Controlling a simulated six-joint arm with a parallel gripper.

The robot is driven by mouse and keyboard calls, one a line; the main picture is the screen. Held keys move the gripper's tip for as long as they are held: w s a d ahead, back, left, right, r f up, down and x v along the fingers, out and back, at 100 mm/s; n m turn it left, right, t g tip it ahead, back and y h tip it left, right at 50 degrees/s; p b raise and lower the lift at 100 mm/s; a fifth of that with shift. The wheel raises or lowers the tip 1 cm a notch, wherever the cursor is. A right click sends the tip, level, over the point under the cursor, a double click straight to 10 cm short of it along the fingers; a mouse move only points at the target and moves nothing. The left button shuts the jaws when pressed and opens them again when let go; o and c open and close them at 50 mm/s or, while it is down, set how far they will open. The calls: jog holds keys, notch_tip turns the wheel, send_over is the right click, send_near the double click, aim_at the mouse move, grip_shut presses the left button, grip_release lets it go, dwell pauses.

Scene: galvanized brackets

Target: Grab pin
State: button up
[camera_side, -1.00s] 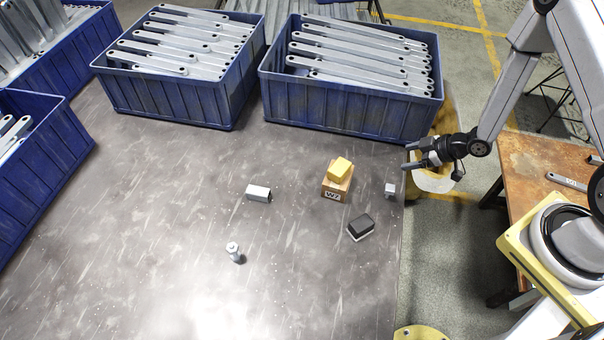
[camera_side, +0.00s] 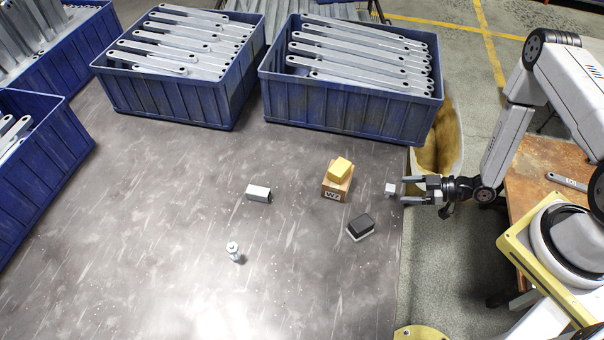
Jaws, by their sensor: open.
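The pin (camera_side: 234,252) is a small silvery metal piece with a rounded head. It stands on the grey table toward the lower middle of the side view. My gripper (camera_side: 402,190) is at the table's right edge, far to the right of the pin and above it in the picture. Its two fingers point left and are apart. A small light grey cube (camera_side: 390,189) shows just left of the fingertips; I cannot tell whether it is between them or below them.
A white-and-grey block (camera_side: 258,193), a cardboard box (camera_side: 336,188) with a yellow block (camera_side: 340,169) on it, and a black-and-white block (camera_side: 361,228) lie on the table (camera_side: 150,230). Blue crates (camera_side: 345,105) of metal brackets line the back and left. The front is clear.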

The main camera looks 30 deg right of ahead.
aim_at(381, 196)
jog(key=shift+x, duration=1)
jog(key=shift+x, duration=2.6)
grip_shut()
